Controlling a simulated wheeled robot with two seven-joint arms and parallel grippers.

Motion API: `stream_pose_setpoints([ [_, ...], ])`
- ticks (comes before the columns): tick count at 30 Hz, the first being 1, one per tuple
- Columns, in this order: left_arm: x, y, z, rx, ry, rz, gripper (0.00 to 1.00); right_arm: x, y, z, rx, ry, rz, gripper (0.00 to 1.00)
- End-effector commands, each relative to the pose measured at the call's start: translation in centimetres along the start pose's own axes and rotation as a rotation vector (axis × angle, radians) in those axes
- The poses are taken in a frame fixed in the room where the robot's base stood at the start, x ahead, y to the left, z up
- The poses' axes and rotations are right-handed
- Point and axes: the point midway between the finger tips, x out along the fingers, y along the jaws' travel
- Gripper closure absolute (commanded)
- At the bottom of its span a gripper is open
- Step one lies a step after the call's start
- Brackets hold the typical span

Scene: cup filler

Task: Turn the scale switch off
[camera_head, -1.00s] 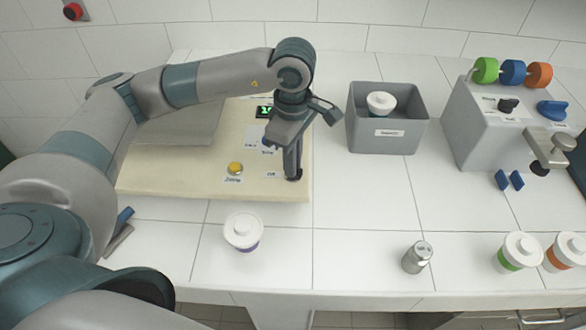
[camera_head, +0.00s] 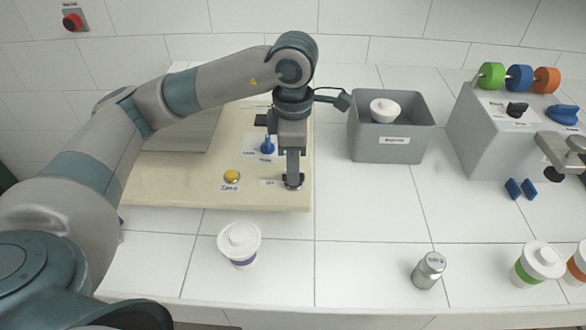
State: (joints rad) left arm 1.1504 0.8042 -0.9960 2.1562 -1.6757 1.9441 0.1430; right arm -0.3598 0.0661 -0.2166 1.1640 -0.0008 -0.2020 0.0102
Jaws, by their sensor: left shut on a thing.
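The scale (camera_head: 220,197) is a cream panel with a grey plate (camera_head: 185,135) at the back left. On it are a yellow zero button (camera_head: 232,176), a blue knob (camera_head: 267,145) and a label reading "OFF" (camera_head: 269,183). The dark scale switch (camera_head: 293,185) is at the front right corner, mostly hidden by my gripper. My left gripper (camera_head: 293,178) points down over the switch and is shut on it. The switch's position cannot be made out. My right gripper is not in view.
A grey bin (camera_head: 390,151) holding a white-lidded cup (camera_head: 385,110) stands right of the scale. A purple-banded cup (camera_head: 239,241) and a metal weight (camera_head: 428,270) stand in front. A grey dispenser (camera_head: 500,140) and lidded cups (camera_head: 538,263) are at right.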

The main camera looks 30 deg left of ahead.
Motion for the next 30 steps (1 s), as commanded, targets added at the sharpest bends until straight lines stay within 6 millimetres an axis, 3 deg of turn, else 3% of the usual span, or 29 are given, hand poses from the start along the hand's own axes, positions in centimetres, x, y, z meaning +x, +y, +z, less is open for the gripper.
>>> stream_pose_setpoints([
  [5,-0.1,0.1,0.0,-0.002,-0.002,0.002,1.0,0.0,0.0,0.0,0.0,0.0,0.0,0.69],
  [6,-0.1,0.1,0.0,-0.002,-0.002,0.002,0.86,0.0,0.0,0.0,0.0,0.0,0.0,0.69],
  [8,-0.1,0.1,0.0,-0.002,-0.002,0.002,0.72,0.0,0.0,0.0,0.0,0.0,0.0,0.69],
  [20,-0.2,0.1,0.0,0.0,-0.001,0.001,0.72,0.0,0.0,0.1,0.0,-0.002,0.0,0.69],
  [30,-3.6,0.1,0.0,-0.001,-0.002,0.005,0.72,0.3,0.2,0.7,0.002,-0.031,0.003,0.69],
])
